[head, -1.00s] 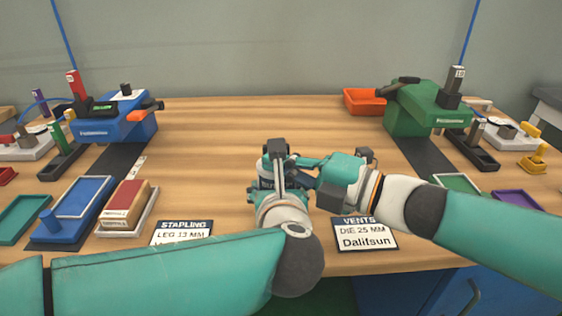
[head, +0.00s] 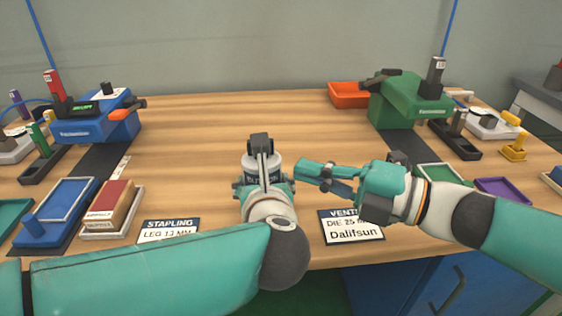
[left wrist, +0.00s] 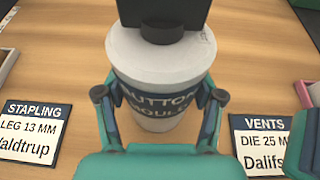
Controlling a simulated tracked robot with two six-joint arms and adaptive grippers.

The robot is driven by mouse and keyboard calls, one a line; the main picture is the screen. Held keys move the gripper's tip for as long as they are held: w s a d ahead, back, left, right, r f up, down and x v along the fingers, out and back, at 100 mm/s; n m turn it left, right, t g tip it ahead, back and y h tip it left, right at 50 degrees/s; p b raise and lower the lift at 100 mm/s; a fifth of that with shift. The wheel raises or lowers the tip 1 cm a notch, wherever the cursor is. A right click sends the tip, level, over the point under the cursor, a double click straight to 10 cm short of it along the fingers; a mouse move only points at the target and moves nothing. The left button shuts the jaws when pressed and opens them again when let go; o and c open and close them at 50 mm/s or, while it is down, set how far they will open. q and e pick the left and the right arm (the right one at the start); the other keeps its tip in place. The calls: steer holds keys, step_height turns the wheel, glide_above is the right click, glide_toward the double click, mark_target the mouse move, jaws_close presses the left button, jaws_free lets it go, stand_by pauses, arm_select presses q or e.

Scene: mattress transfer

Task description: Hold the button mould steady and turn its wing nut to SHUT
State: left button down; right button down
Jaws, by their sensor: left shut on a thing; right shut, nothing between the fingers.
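The button mould (head: 264,163) is a pale grey cylinder with a dark label band, upright on the bench in the middle. The left wrist view shows the mould (left wrist: 158,62) close up, with "BUTTON MOULD" partly readable. Its black wing nut (head: 260,144) stands on top; its far part is cut off in the left wrist view (left wrist: 163,28). No SHUT mark is readable. My left gripper (head: 263,184) is shut around the mould's sides, with a finger on each side. My right gripper (head: 303,173) is shut and empty, just right of the mould and apart from it.
A STAPLING card (head: 168,230) and a VENTS card (head: 349,228) lie near the front edge. A blue press (head: 95,125) stands left, a green press (head: 408,103) right, with an orange tray (head: 348,95) beside it. The bench behind the mould is clear.

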arm_select(q)
steer(key=shift+a+f, duration=0.1)
steer(key=shift+f, duration=0.05)
arm_select(e)
steer(key=v, duration=0.4)
steer(key=shift+d, duration=0.15)
arm_select(q)
steer(key=shift+c, duration=0.7)
jaws_free()
steer(key=shift+o, duration=0.4)
steer(key=shift+r, duration=0.2)
